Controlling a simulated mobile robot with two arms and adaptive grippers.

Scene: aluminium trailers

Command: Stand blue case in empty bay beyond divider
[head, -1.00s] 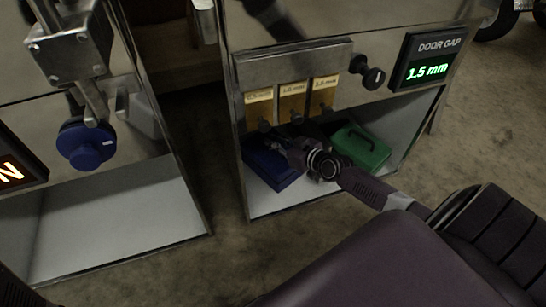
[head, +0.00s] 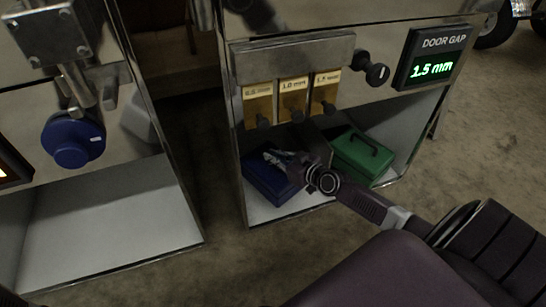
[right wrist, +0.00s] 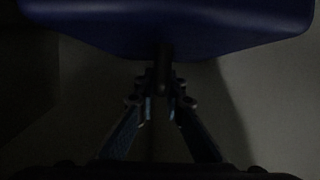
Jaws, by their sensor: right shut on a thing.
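The blue case (head: 262,182) is in the lower compartment of the right-hand metal cabinet, at its left side. My right gripper (head: 280,160) reaches in over it from the right. In the right wrist view the blue case (right wrist: 160,25) fills the top, and the gripper (right wrist: 160,100) is shut on a dark piece below its edge, apparently its handle. A dark upright panel, perhaps the divider (head: 317,146), shows behind the gripper, partly hidden. Right of it stands a green case (head: 358,157) with a dark handle. My left gripper is not in view.
Yellow-tagged latches (head: 292,100) and a black knob (head: 372,68) project above the opening, beside a "1.5 mm" display (head: 436,58). The left cabinet's lower compartment (head: 105,225) looks empty. Its blue knob (head: 72,140) sticks out.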

